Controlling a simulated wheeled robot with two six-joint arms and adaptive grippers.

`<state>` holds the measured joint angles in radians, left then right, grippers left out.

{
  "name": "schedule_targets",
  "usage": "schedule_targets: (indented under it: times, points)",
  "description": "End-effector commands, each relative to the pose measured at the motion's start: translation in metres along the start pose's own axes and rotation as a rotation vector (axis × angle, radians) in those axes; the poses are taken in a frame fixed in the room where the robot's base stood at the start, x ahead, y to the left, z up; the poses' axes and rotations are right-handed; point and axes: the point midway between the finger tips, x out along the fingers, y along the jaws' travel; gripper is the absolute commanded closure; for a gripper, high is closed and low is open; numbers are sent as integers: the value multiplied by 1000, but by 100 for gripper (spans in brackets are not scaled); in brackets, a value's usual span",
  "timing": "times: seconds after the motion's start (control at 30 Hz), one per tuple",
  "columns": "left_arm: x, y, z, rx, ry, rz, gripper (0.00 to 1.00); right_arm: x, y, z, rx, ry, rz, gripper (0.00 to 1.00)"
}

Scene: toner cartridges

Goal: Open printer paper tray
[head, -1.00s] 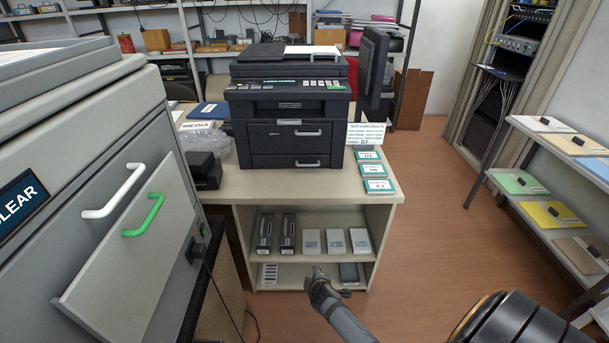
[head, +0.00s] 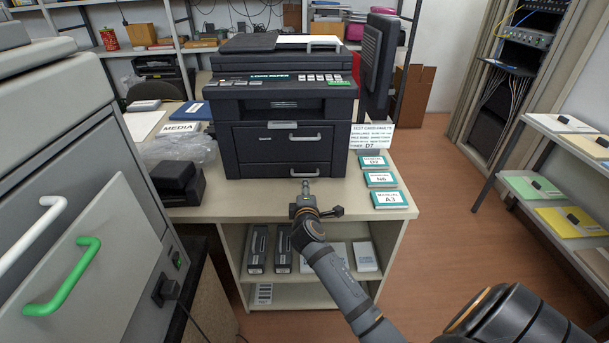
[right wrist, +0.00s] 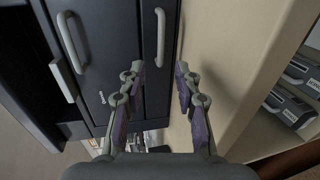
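The black printer (head: 280,95) stands on the desk. Its front has two drawers, an upper one (head: 257,139) with a light handle (head: 305,137) and a lower one (head: 262,170), both closed. The lower handle (head: 305,173) is just beyond my right gripper (head: 305,188). In the right wrist view my right gripper (right wrist: 160,72) is open and empty. The lower handle (right wrist: 160,38) shows ahead between its fingertips, apart from them; the upper handle (right wrist: 70,42) is to the left. My left gripper is not in view.
The desk top (head: 230,200) is close below the gripper, with shelves of boxes under it. A black device (head: 177,183) and a plastic bag (head: 178,149) are at left. A grey cabinet (head: 90,120) fills the left side.

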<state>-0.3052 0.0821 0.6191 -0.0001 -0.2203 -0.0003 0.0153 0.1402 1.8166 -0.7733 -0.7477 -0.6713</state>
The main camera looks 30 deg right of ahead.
Motion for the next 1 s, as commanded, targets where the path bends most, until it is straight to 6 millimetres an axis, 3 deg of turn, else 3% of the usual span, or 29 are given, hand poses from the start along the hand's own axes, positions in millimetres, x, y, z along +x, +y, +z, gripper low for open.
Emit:
schedule_targets:
  times: [0.17,0.3,0.5,0.87,1.0]
  points:
    - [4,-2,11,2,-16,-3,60,34,0,0,-2,-2,2,67]
    - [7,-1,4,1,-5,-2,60,64,0,0,1,-1,1,67]
    - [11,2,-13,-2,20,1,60,93,-1,0,1,0,0,67]
    - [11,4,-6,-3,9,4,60,99,0,0,1,1,-1,67]
    - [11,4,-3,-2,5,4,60,99,0,0,1,1,-1,86]
